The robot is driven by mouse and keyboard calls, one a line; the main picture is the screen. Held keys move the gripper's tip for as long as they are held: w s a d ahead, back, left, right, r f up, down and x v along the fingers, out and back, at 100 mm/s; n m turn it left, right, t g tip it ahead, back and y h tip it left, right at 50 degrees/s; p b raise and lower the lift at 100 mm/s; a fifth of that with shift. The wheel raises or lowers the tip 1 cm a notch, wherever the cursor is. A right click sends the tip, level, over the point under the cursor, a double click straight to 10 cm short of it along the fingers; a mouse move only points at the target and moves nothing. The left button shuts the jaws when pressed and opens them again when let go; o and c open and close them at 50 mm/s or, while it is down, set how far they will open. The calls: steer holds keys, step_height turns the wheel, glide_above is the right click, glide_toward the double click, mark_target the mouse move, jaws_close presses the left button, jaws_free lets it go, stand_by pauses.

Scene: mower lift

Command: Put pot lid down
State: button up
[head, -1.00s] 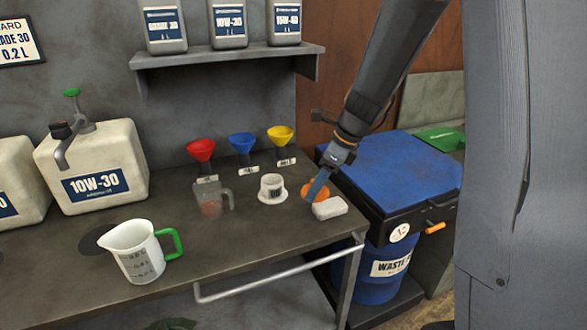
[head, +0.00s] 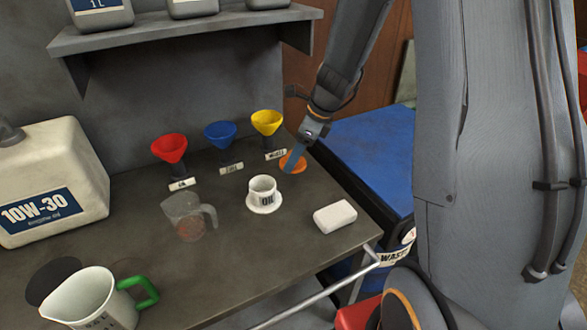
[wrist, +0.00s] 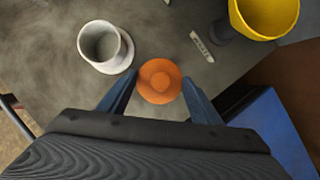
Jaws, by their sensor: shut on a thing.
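The orange pot lid (head: 289,164) is at the back right of the bench, in front of the yellow funnel. My gripper (head: 297,154) is shut on the lid. In the wrist view the round lid (wrist: 160,82) with its central knob sits between my two blue fingers. I cannot tell whether the lid touches the bench top. The white pot (head: 263,190), marked OIL, stands open on its wide foot, to the left and nearer. The pot (wrist: 103,46) also shows open in the wrist view, apart from the lid.
A white block (head: 335,216) lies near the right front of the bench (head: 235,275). Red (head: 169,148), blue (head: 220,134) and yellow (head: 267,122) funnels line the back. A clear cup (head: 187,215) stands left of the pot. A blue drum (head: 370,145) is beyond the right edge.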

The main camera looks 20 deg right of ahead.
mark_target(299, 163)
steer(key=shift+f, duration=2.6)
steer(key=shift+f, duration=0.15)
steer(key=o, duration=1.1)
steer(key=shift+c, duration=0.2)
